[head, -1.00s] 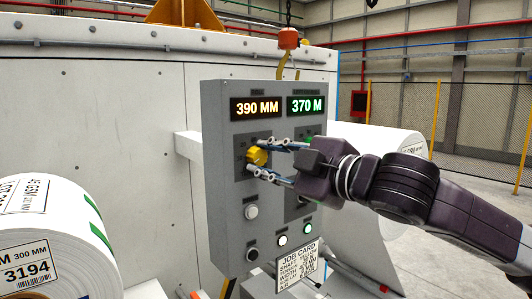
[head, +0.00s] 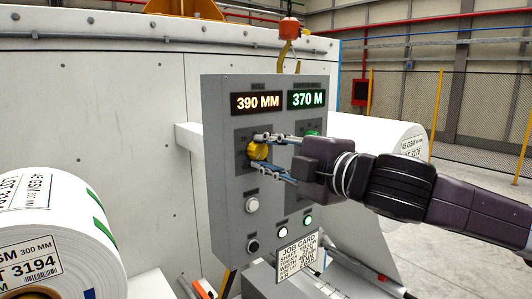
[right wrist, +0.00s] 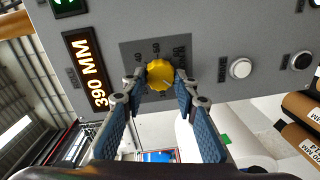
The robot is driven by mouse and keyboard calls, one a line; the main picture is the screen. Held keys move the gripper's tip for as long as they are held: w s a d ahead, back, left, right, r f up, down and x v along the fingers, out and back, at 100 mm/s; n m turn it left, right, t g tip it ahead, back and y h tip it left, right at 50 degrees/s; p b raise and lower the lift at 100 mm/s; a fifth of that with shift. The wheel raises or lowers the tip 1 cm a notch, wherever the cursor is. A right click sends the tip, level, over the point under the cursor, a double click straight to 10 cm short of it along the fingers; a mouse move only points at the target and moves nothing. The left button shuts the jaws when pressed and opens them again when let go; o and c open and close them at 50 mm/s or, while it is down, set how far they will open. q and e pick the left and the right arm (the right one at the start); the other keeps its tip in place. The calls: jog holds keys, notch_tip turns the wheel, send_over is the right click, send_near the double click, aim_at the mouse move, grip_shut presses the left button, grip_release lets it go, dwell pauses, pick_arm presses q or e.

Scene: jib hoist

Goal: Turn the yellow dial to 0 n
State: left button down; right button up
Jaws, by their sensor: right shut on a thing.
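The yellow dial (head: 257,151) is on the upper left of the grey control panel (head: 225,190). In the right wrist view the dial (right wrist: 160,75) sits on a dark plate with small number marks around it. My right gripper (head: 260,152) comes from the right and is shut on the dial, one finger on each side. The wrist view shows the same gripper (right wrist: 161,82) with both fingertips at the dial's edges. The orange display (head: 258,102) above the dial reads 390 MM. The dial's exact setting is too small to read. My left gripper is not in view.
A green display (head: 307,99) reads 370 M. Several buttons sit below the dial, among them a white one (head: 252,204) and a black one (head: 253,246). A job card (head: 297,259) hangs at the panel's bottom. A large paper roll (head: 45,240) stands at left.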

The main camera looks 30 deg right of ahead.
jog(key=o, duration=1.2)
jog(key=shift+c, duration=0.2)
jog(key=shift+d+r, duration=0.1)
